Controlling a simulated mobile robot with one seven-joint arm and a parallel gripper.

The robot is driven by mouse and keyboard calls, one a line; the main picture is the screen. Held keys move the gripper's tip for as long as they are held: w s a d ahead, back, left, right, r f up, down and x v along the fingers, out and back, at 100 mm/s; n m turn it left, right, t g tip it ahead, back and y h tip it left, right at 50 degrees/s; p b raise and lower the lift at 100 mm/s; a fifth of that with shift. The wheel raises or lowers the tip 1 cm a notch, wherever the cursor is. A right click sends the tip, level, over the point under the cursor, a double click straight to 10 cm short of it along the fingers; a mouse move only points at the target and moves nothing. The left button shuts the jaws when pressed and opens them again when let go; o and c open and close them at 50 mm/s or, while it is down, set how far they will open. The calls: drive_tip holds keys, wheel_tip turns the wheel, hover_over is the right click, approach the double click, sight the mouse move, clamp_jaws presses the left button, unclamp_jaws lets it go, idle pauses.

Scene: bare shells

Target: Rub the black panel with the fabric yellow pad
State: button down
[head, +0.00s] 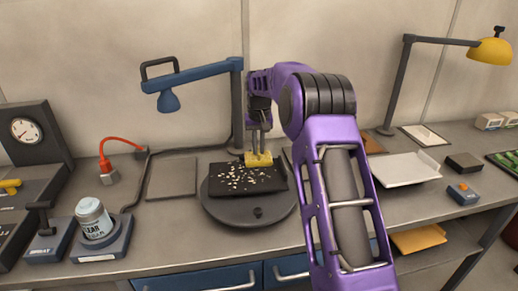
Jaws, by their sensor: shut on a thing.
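The black panel (234,184) lies on a round grey base on the bench, with many pale specks scattered over its top. The yellow pad (258,160) is at the panel's back right edge, below my gripper (259,150). My gripper is shut on the pad and points down. The pad appears to be at or just above the panel surface; I cannot tell whether it touches. My purple arm reaches in from the lower right and hides the bench right of the panel.
A blue lamp-like arm on a post (237,105) stands behind the panel. A labelled jar (93,218) on a stand and a red cable (120,142) are at left. A white tray (405,168) and a small blue box (463,194) are at right. A flat grey plate (172,178) lies left of the panel.

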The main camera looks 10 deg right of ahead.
sight(249, 162)
drive_tip(key=shift+a, duration=1.65)
drive_tip(key=shift+s+f+b, duration=0.15)
drive_tip(key=shift+s+b, duration=0.4)
drive_tip(key=shift+b, duration=0.25)
drive_tip(key=shift+s+a+b, duration=0.1)
drive_tip(key=shift+s+b, duration=0.45)
drive_tip(key=shift+s, duration=0.4)
drive_tip(key=shift+s+a+f+b, duration=0.15)
drive_tip(key=shift+s+b, duration=1.05)
drive_tip(key=shift+s, duration=0.75)
drive_tip(key=shift+s+a+r+b, duration=0.1)
drive_tip(key=shift+s+b, duration=0.35)
drive_tip(key=shift+s, duration=0.65)
drive_tip(key=shift+s+a+r+b, duration=0.1)
drive_tip(key=shift+s+b, duration=0.35)
drive_tip(key=shift+s, duration=0.65)
drive_tip(key=shift+s+a+r, duration=0.1)
drive_tip(key=shift+s+r, duration=0.1)
drive_tip(key=shift+s, duration=0.4)
